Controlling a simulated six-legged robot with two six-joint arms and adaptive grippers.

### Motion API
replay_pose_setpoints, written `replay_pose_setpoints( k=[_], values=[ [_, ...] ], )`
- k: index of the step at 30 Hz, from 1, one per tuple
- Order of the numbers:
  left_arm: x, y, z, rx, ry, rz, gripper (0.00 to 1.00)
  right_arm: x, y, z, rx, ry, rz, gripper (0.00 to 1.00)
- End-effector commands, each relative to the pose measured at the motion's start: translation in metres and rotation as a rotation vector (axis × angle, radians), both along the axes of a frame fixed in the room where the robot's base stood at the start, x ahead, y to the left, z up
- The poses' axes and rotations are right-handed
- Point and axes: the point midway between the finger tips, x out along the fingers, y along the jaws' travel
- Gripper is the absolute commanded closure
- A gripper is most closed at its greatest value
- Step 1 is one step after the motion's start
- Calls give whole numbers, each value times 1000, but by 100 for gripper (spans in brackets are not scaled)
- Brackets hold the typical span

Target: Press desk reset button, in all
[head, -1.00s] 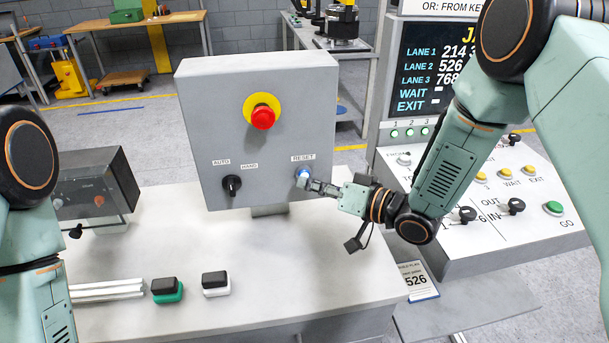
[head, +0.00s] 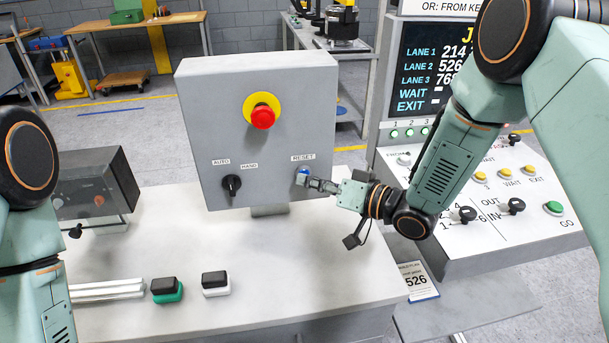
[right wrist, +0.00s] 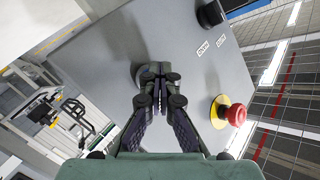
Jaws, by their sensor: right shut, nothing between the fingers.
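The grey control box (head: 255,130) stands on the desk. Its blue reset button (head: 302,175) is at the lower right of the face, under the RESET label (head: 303,158). My right gripper (head: 311,183) is shut and empty, with its fingertips at the button's lower right. I cannot tell whether they touch it. In the right wrist view the closed fingers (right wrist: 155,70) point at the box face, and a round grey rim shows partly behind them. My left arm is at the left edge of the head view; its gripper is out of frame.
A red emergency stop (head: 262,117) on a yellow collar and a black selector knob (head: 232,185) are on the same face. A green-and-black block (head: 167,291) and a white-and-black block (head: 215,284) lie on the desk (head: 300,265). A control console (head: 490,235) stands at the right.

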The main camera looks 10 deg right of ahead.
Motion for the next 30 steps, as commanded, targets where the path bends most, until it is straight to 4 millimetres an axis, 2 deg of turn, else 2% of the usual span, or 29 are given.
replay_pose_setpoints(
  k=[11,22,30],
  values=[
    [0,0,0,0,0,0,43,1,0,1,0,-2,-1,100],
    [0,0,7,0,0,0,43,-15,-2,1,1,0,-2,100],
    [0,0,7,0,0,0,43,-17,-2,0,1,-1,-1,100]
  ],
)
